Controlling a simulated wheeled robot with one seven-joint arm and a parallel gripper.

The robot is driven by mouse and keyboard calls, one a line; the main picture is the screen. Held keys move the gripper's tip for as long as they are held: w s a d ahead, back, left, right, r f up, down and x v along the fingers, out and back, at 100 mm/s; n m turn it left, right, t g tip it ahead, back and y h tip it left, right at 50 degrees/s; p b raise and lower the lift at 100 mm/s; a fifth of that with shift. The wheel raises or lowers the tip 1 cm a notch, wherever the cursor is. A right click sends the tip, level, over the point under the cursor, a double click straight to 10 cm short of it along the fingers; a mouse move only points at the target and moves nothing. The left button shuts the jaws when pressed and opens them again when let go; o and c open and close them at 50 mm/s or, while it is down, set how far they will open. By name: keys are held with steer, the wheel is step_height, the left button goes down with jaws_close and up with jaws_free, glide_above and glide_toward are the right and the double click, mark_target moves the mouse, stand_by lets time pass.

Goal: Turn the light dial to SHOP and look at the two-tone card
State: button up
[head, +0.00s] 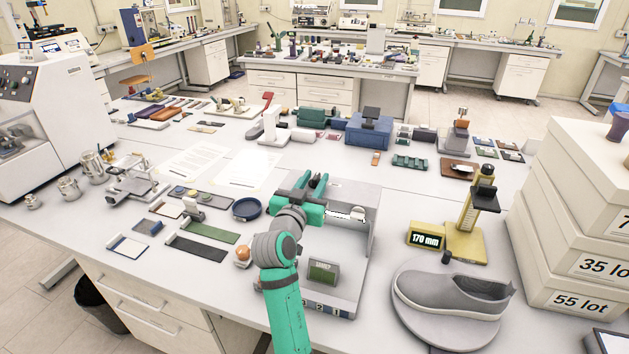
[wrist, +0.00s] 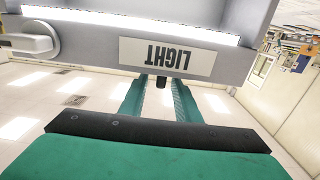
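The grey light booth (head: 362,253) stands on the bench in the head view, with a green labelled block (head: 323,271) inside. My gripper (head: 312,181) is at its upper back left. In the wrist view the booth carries an upside-down LIGHT label (wrist: 167,57). A small dark peg (wrist: 161,82) shows below the label, between the green fingers of my gripper (wrist: 160,88). The fingers are apart; contact with the peg cannot be told. A white knob with a bar (wrist: 28,43) is left of the label. I cannot read any dial setting or identify a two-tone card.
A grey shoe (head: 452,293) on a round stand and a yellow gauge (head: 466,232) reading 170 mm are right of the booth. White boxes (head: 575,215) are stacked at far right.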

steer(key=shift+a, duration=0.15)
steer(key=shift+c, duration=0.6)
steer(key=shift+s, duration=0.1)
jaws_close()
